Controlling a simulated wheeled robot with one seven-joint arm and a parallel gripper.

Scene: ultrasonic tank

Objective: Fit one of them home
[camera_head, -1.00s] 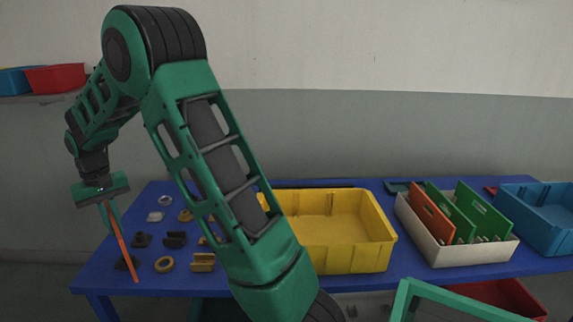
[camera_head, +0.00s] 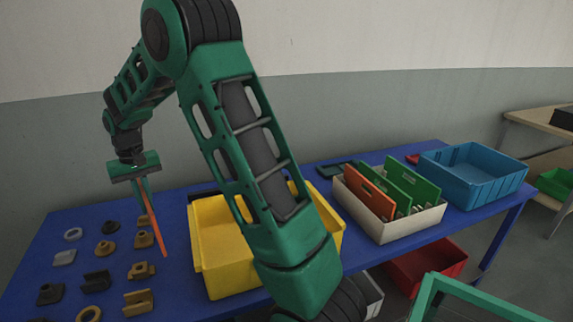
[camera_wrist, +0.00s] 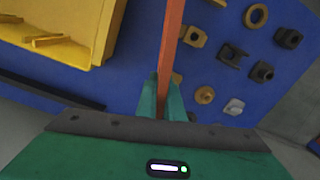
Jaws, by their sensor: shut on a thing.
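My gripper (camera_head: 144,186) is at the left, above the table, shut on a thin orange panel (camera_head: 158,232) that hangs down nearly edge-on, slightly tilted. In the wrist view, the orange panel (camera_wrist: 172,42) runs away from between the green fingers (camera_wrist: 162,95). A white open box (camera_head: 407,231) stands on the table to the right, well apart from my gripper. The bottom of the box is hidden.
Several small yellow, brown and black parts lie at the table's (camera_head: 40,243) left. A yellow bin (camera_head: 225,255) stands between them and the white box, partly behind my arm. A blue bin (camera_head: 480,183) is at the right. A red bin (camera_head: 430,263) sits below the table.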

